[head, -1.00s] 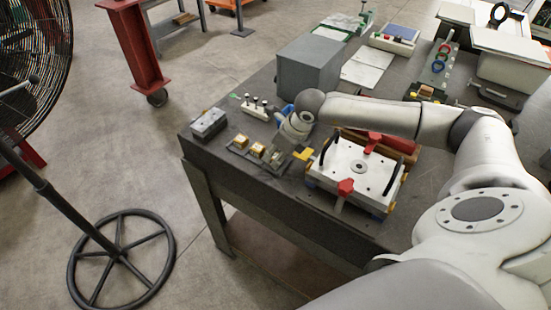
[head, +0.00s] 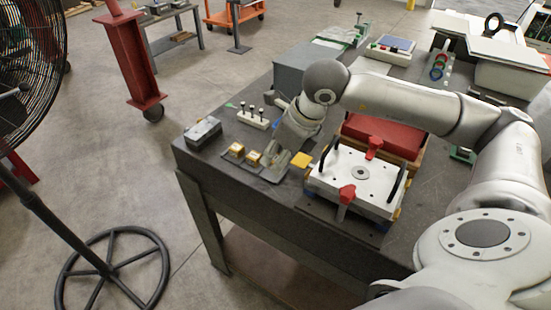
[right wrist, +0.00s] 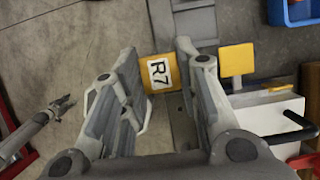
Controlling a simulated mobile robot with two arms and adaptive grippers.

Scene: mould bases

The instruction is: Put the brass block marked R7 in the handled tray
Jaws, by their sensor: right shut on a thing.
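The brass block marked R7 (right wrist: 160,72) shows yellow with a white label in the right wrist view, between the fingers of my right gripper (right wrist: 158,80), which is shut on it. In the head view my right gripper (head: 280,160) reaches down at the right end of a dark rack (head: 270,177) and hides the held block. I cannot tell whether the block is clear of the rack. Two other brass blocks (head: 236,150) sit on the rack. A dark tray-like piece (head: 492,96), partly behind my arm, lies at the back right; it may be the handled tray.
A white mould plate (head: 345,185) with black handles and red clamps stands right of the gripper, beside a yellow square (head: 302,160). A red block (head: 385,137) and a grey box (head: 290,78) stand behind. A grey block (head: 203,132) is near the left corner.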

